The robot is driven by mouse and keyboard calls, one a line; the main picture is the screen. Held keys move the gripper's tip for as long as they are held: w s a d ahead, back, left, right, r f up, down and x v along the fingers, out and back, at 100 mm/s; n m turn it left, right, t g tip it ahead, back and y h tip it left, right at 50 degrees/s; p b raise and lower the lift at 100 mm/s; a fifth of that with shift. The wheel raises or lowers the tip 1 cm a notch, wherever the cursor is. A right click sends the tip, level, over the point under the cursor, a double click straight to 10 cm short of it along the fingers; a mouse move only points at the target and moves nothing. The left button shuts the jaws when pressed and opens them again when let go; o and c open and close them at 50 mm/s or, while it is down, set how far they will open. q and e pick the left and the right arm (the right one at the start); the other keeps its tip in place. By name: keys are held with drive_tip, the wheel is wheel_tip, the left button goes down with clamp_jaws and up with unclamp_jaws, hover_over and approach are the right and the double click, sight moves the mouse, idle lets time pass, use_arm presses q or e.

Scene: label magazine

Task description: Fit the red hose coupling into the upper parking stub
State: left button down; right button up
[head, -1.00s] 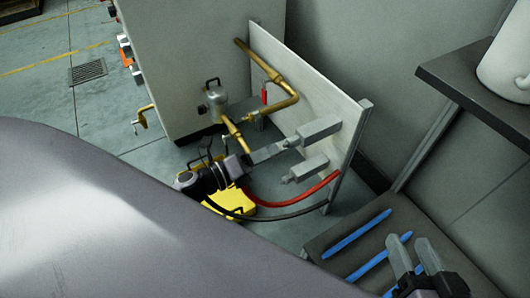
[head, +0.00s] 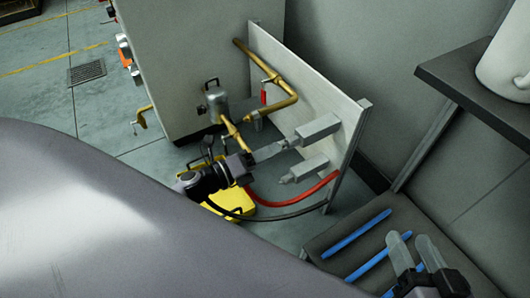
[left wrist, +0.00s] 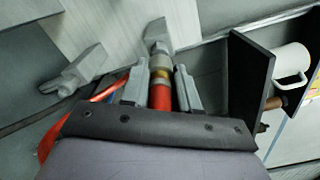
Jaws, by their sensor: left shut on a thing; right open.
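My left gripper (head: 268,152) is shut on the red hose coupling (left wrist: 160,97), which shows between its fingers in the left wrist view. The coupling has a red body, a yellow band and a grey front end. It points at the upper parking stub (head: 318,129), a grey block on the pale panel; the stub also shows in the left wrist view (left wrist: 157,33). The front end is in line with the stub and close to or touching it; I cannot tell if it is seated. The lower stub (head: 306,169) is empty. My right gripper (head: 418,254) is open and empty.
The red hose (head: 290,212) and a black hose hang below the panel (head: 290,70). Brass pipes (head: 285,104) run along it. A yellow case (head: 228,205) lies on the floor. Blue strips (head: 357,236) lie under my right gripper. A dark shelf (head: 470,90) holds a white container.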

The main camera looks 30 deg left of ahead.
use_arm(q)
drive_tip(key=shift+x, duration=0.85)
use_arm(e)
drive_tip(key=shift+s+f, duration=0.15)
drive_tip(key=shift+f, duration=0.15)
use_arm(q)
drive_tip(key=c, duration=0.8)
unclamp_jaws()
drive_tip(key=shift+r, duration=0.1)
drive_tip(key=shift+d, duration=0.1)
drive_tip(key=shift+s+a, duration=0.2)
drive_tip(key=shift+s, duration=0.1)
drive_tip(key=p+v, duration=0.1)
drive_tip(key=v, duration=0.4)
drive_tip(key=shift+s+a, duration=0.45)
drive_tip(key=shift+s, duration=0.15)
use_arm(e)
drive_tip(key=shift+a+r+g, duration=0.15)
drive_tip(key=shift+a+g, duration=0.15)
drive_tip(key=shift+a, duration=0.1)
drive_tip(key=shift+r, duration=0.1)
